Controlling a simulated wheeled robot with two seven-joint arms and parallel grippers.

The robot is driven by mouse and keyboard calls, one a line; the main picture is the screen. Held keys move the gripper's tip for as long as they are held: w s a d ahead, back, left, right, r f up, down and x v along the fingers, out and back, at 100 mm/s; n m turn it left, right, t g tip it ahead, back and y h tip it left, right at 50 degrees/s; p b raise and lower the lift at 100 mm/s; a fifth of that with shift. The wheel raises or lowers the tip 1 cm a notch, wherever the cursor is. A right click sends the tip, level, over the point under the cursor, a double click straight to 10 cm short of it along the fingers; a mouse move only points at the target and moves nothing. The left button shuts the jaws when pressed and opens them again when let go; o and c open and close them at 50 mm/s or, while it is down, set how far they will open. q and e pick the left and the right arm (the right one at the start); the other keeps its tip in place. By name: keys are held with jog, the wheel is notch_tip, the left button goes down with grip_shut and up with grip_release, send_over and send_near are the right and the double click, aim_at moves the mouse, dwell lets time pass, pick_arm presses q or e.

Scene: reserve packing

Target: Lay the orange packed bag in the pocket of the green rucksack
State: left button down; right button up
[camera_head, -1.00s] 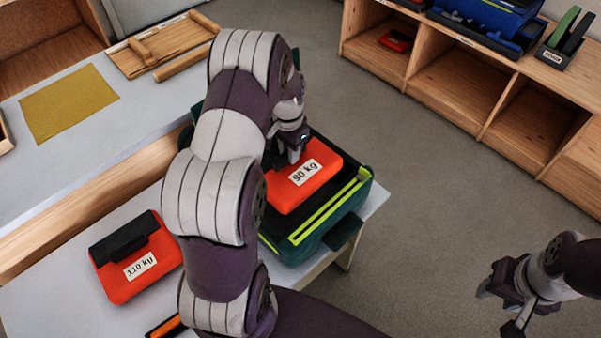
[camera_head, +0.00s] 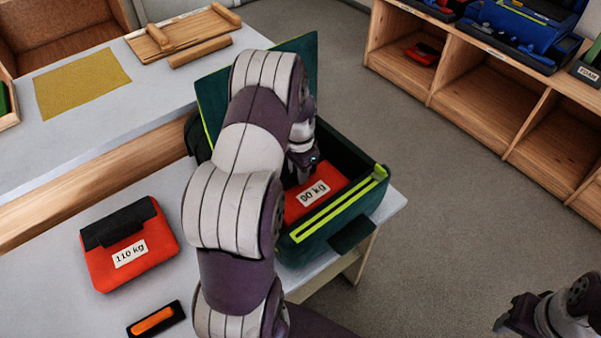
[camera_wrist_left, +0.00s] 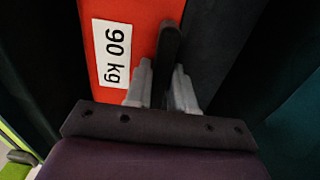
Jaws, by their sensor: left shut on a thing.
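The orange packed bag (camera_head: 325,189) with a "90 kg" label lies inside the open pocket of the green rucksack (camera_head: 345,221), below its rim, in the head view. Whether it rests on the pocket floor cannot be told. My left gripper (camera_head: 302,168) reaches down into the pocket. In the left wrist view, the gripper's fingers (camera_wrist_left: 164,82) are shut on a dark grip of the orange bag (camera_wrist_left: 138,12), with dark pocket walls on both sides. My left arm hides part of the rucksack and bag. My right gripper (camera_head: 513,319) is cut off at the lower right, apart from everything.
A second orange bag (camera_head: 133,249) labelled "110 kg" lies on the white table to the left. An orange-and-black item (camera_head: 156,319) lies near it. The rucksack's raised flap (camera_head: 212,93) stands behind my arm. Wooden shelves (camera_head: 480,92) stand at the back right, with clear floor before them.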

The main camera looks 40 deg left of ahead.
pick_arm(q)
jog(key=shift+a, duration=0.1)
jog(key=c, duration=1)
grip_release()
jog(key=shift+s, duration=0.15)
jog(key=shift+o, duration=0.2)
notch_tip(320, 180, up, 12)
jog(key=shift+n+t, duration=0.4)
jog(key=shift+n, duration=0.3)
jog(key=s+d, duration=0.1)
jog(key=d, duration=0.3)
jog(key=s+d, duration=0.2)
jog(key=d, duration=0.2)
jog(key=s+d, duration=0.2)
jog(key=d, duration=0.1)
jog(key=shift+d, duration=0.4)
jog(key=s+d+f+n, duration=0.1)
jog(key=s+d, duration=0.5)
jog(key=s, duration=0.2)
jog(key=shift+t, duration=0.3)
